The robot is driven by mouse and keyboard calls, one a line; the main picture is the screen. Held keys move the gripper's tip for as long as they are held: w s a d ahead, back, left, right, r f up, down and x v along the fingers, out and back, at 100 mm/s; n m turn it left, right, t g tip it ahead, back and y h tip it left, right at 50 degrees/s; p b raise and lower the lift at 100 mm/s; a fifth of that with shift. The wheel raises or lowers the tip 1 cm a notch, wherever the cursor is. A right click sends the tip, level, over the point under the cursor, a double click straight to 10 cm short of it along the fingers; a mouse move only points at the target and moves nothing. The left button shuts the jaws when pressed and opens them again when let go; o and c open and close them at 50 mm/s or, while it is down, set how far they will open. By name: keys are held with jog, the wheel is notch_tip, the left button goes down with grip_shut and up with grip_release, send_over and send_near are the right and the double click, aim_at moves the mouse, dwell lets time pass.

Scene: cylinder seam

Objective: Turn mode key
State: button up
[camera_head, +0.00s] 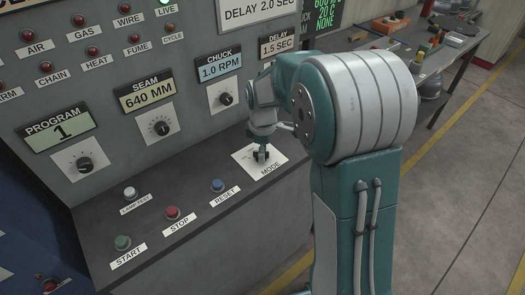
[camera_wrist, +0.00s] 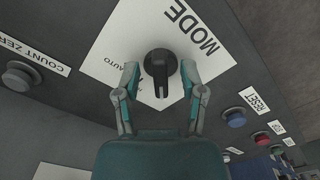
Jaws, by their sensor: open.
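The mode key is a dark rotary knob (camera_wrist: 160,68) on a white plate (camera_wrist: 105,60) marked MODE, with the word AUTO also readable. In the wrist view my gripper (camera_wrist: 163,85) is open, with one finger on each side of the knob. Gaps show between both fingers and the knob, and I see no contact. In the head view my gripper (camera_head: 261,153) points down over the MODE plate (camera_head: 270,171) on the sloping desk. My arm hides part of the plate there, and the knob is hard to tell from the fingers.
Left of the plate on the desk are the blue RESET button (camera_head: 217,185), the red STOP button (camera_head: 172,212), the green START button (camera_head: 122,242) and a white lamp test button (camera_head: 130,193). The upright panel (camera_head: 110,95) with dials stands behind. A workbench (camera_head: 455,60) is at the right.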

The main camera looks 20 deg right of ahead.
jog(key=shift+a, duration=0.1)
grip_shut()
jog(key=shift+m, duration=0.3)
jog(key=m, duration=0.3)
jog(key=shift+s+m, duration=0.1)
jog(key=shift+m, duration=0.2)
jog(key=shift+s+m, duration=0.15)
jog(key=shift+m, duration=2.15)
jog(key=shift+f, duration=0.1)
grip_release()
